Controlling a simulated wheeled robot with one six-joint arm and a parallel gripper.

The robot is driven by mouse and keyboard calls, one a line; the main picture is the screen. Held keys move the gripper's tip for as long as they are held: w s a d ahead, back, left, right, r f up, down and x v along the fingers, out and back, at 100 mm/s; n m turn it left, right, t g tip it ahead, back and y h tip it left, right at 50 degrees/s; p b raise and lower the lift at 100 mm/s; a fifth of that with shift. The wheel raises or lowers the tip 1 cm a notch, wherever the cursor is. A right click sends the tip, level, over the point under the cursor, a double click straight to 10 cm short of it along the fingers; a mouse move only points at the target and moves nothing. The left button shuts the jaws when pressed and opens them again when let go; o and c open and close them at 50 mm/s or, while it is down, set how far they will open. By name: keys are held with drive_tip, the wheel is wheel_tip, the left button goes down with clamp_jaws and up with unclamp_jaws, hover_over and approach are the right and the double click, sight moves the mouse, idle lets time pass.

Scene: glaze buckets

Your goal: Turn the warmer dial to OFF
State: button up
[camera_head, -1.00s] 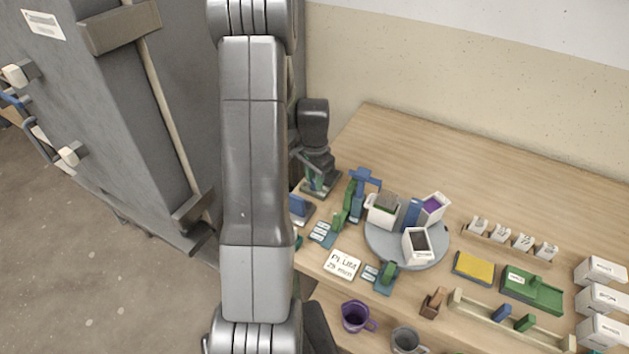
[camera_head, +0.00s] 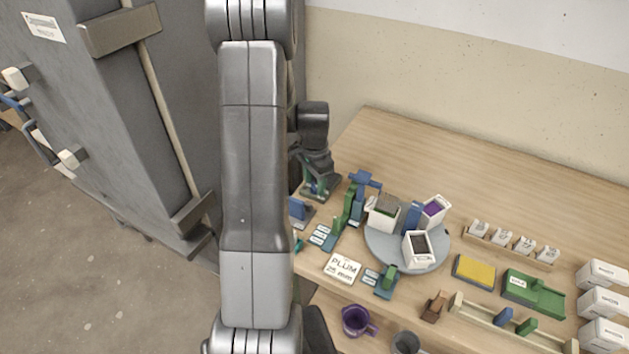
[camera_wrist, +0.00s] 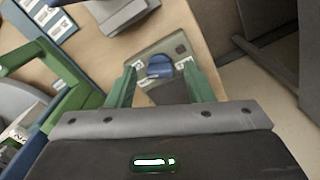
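The warmer dial (camera_wrist: 160,67) is a small blue knob on a grey-green box (camera_wrist: 181,45) with small white labels, seen in the wrist view. The label text is too small to read. My gripper (camera_wrist: 160,76) has two green fingers, spread apart, one to each side of the dial in the picture. I see a gap between each finger and the knob, and I cannot tell how far above it the fingertips are. In the head view my gripper (camera_head: 320,188) is over the left end of the table, and the dial is hidden there.
In the head view a round grey turntable (camera_head: 376,250) carries white buckets. Blue and green stands (camera_head: 357,200) are close right of my gripper. A PLUM card (camera_head: 342,267) lies in front. A grey cabinet (camera_head: 100,120) stands left. The table's back is clear.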

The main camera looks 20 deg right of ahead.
sight(315, 185)
wheel_tip(315, 185, up, 14)
drive_tip(key=shift+b, duration=0.3)
idle(0.3)
drive_tip(key=shift+f, duration=0.15)
wheel_tip(315, 185, down, 14)
drive_tip(key=shift+r+p, duration=0.1)
drive_tip(key=shift+p, duration=0.25)
idle(0.4)
drive_tip(key=shift+r, duration=0.1)
